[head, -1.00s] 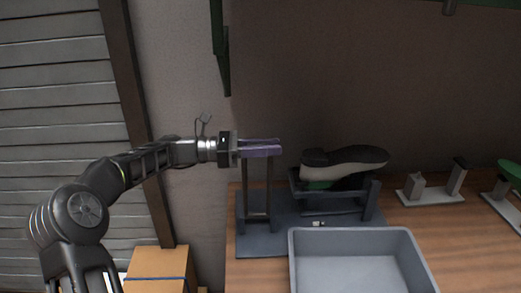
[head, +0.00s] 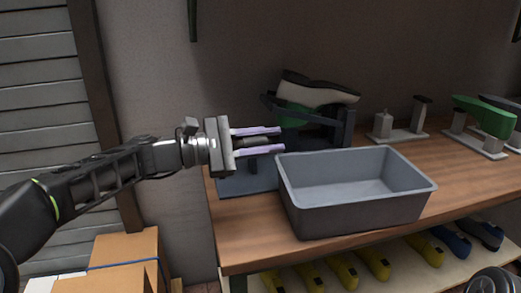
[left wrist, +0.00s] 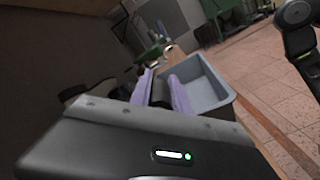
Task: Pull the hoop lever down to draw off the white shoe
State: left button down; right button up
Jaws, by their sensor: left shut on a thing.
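The white shoe (head: 318,95) sits sole up on a green last (head: 290,120) in the dark stand (head: 338,133), with its left end higher. Its dark sole faces up. My left gripper (head: 279,140) is level, with purple fingers shut on the dark crossbar of the hoop lever (head: 254,142), low in front of the stand's left side. In the left wrist view, the lever's bar (left wrist: 161,91) lies between the fingers. The gripper hides most of the hoop. My right gripper is not in view.
An empty grey bin (head: 355,225) stands at the bench's front, just right of the gripper. More stands (head: 400,130) and a green last (head: 485,115) are at right. Yellow and blue shoes (head: 375,263) lie on the shelf below. A cardboard box (head: 125,250) stands at lower left.

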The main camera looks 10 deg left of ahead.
pick_arm(q)
jog(key=f+b, duration=0.1)
jog(key=s+f+m+b, duration=0.1)
jog(key=f+b, duration=0.1)
jog(key=s+d+f+m+b, duration=0.1)
jog(key=b, duration=0.1)
jog(key=shift+s+f, duration=0.1)
jog(key=shift+f, duration=0.25)
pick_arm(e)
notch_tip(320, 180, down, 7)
pick_arm(q)
jog(key=shift+f, duration=0.1)
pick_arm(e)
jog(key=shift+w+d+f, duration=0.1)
pick_arm(q)
jog(key=c, duration=1.6)
grip_release()
jog(key=shift+c, duration=0.2)
jog(key=o, duration=0.4)
jog(key=shift+r, duration=0.2)
jog(key=v, duration=0.7)
jog(key=shift+s+a, duration=0.2)
jog(key=shift+a, duration=0.15)
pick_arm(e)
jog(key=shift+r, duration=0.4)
